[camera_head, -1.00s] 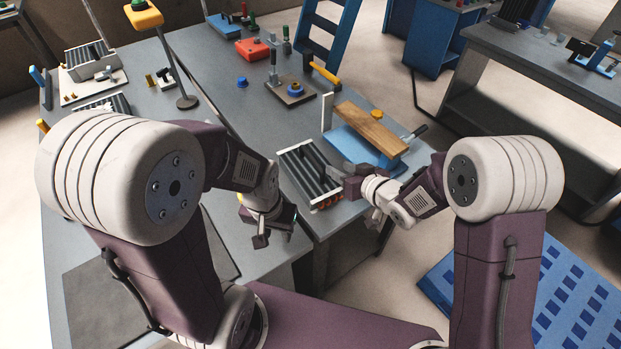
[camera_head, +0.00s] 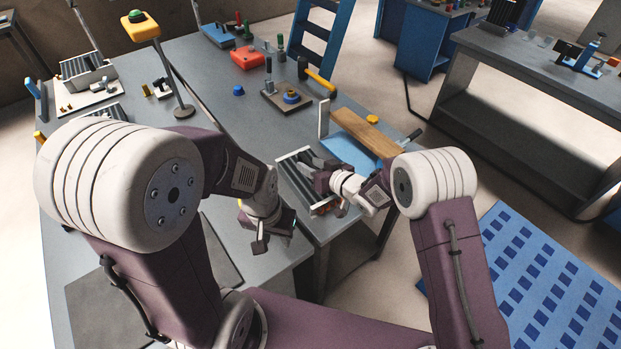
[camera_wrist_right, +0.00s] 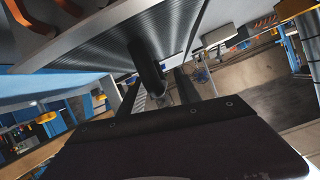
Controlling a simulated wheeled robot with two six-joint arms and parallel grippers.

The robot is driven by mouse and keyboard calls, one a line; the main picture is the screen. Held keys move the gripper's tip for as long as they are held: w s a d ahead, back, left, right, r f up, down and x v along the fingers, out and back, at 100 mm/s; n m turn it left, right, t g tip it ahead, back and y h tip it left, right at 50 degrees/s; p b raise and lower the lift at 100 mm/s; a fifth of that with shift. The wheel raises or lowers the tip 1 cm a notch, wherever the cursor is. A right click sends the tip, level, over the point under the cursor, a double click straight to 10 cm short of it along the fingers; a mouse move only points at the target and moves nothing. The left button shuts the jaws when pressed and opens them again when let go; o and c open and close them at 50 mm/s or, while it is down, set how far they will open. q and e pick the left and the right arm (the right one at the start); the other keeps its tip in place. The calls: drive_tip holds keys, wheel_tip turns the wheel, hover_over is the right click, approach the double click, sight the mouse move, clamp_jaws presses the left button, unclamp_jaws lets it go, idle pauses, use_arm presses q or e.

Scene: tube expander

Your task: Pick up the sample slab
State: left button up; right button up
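I cannot surely tell which thing is the sample slab. A flat brown board (camera_head: 366,131) lies tilted across a blue block (camera_head: 345,152) at the table's right edge. In front of it is a grey ribbed rack (camera_head: 290,172) with dark slots. My right gripper (camera_head: 306,163) is over this rack, in front of the board. In the right wrist view a ribbed grey plate (camera_wrist_right: 110,45) is close above the dark fingers (camera_wrist_right: 168,80); whether they grip anything is unclear. My left gripper (camera_head: 273,244) hangs over the table's near edge, its fingers apart and empty.
A base with a blue knob (camera_head: 290,97), a red box (camera_head: 248,57) and a yellow-topped stand (camera_head: 140,27) are farther back. A yellow-handled tool (camera_head: 318,76) lies behind the board. The table's middle (camera_head: 215,100) is mostly clear.

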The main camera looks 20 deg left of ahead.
drive_tip(key=shift+w+a+f, duration=0.15)
drive_tip(key=shift+w+a, duration=0.05)
drive_tip(key=shift+a, duration=0.1)
drive_tip(key=shift+s, duration=0.1)
clamp_jaws()
idle(0.9)
idle(0.4)
